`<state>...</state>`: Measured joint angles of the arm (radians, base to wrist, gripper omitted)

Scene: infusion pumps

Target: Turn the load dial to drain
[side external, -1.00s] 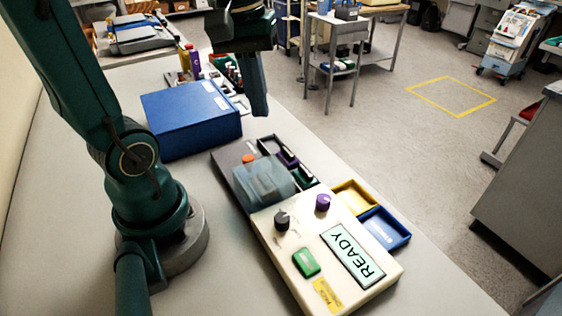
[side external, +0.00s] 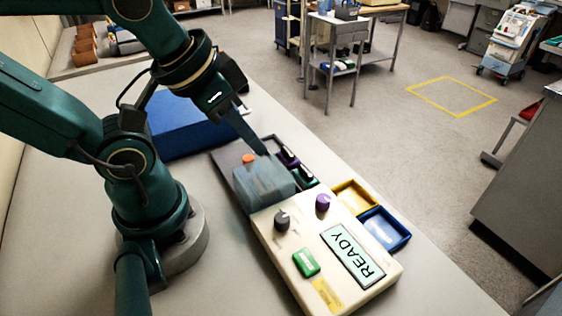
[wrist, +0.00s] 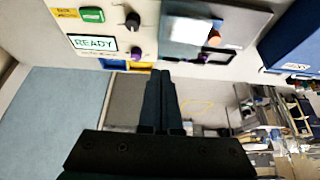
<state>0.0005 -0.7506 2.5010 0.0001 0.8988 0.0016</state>
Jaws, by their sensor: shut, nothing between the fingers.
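The cream pump panel (side external: 305,225) lies on the bench with a green READY display (side external: 352,254). A black dial (side external: 282,220) and a purple dial (side external: 323,203) stand on it. I cannot read which is the load dial. They show in the wrist view as a black dial (wrist: 133,21) and a purple dial (wrist: 136,53). A translucent grey-blue cover (side external: 263,185) sits at the panel's far end, with an orange knob (side external: 248,158) behind it. My gripper (side external: 262,152) is shut and empty, its tips just beyond the cover in the side view, apart from both dials.
A green button (side external: 306,262) and a yellow label are on the panel's near end. Yellow (side external: 354,196) and blue (side external: 385,230) trays, and dark trays with purple and green items, line its right side. A large blue box (side external: 180,135) stands behind, partly hidden by my arm.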

